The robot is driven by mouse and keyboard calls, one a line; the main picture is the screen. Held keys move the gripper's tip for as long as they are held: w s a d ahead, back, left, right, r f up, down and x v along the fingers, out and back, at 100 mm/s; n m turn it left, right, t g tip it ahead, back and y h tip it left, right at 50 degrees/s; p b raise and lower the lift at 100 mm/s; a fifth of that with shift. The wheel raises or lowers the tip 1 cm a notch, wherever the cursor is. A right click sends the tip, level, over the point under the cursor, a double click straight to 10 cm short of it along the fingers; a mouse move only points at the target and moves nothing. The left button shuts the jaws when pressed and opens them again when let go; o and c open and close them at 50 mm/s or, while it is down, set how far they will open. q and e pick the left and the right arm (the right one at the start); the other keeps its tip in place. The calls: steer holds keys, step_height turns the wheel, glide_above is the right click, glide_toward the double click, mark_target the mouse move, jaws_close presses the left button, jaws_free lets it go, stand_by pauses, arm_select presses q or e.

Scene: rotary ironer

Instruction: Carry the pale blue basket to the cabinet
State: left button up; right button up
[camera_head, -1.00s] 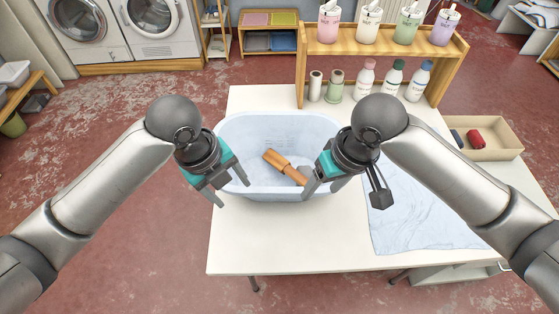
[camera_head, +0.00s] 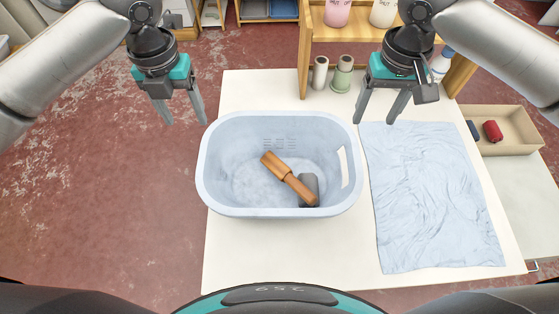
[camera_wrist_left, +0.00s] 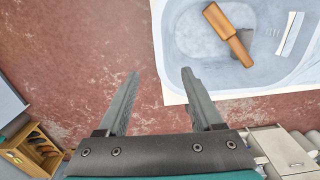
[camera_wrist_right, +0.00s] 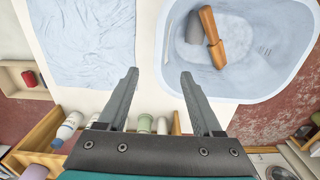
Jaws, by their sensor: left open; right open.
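The pale blue basket (camera_head: 215,195) stands upright on the white table and holds a wooden brush-like tool (camera_head: 285,175) and a dark grey object (camera_head: 309,186). A slot-shaped handle opening shows in its right wall. My left gripper (camera_head: 183,120) is open and empty, above and to the left of the basket. My right gripper (camera_head: 374,120) is open and empty, above the basket's right far side. No cabinet can be clearly made out.
A light blue cloth (camera_head: 425,195) lies flat right of the basket on the white table (camera_head: 290,250). A wooden shelf (camera_head: 440,45) with bottles stands at the table's back. A beige tray (camera_head: 515,148) holds a red item. Red floor (camera_head: 110,200) is open on the left.

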mark_target(204, 157)
arm_select(q)
step_height(204, 157, down, 15)
steer(key=shift+s+f, duration=0.15)
arm_select(e)
step_height(204, 157, down, 15)
steer(key=shift+s+f, duration=0.15)
arm_select(q)
steer(key=shift+c, duration=0.4)
arm_select(e)
steer(key=shift+c, duration=0.4)
arm_select(q)
jaws_close()
arm_select(e)
jaws_close()
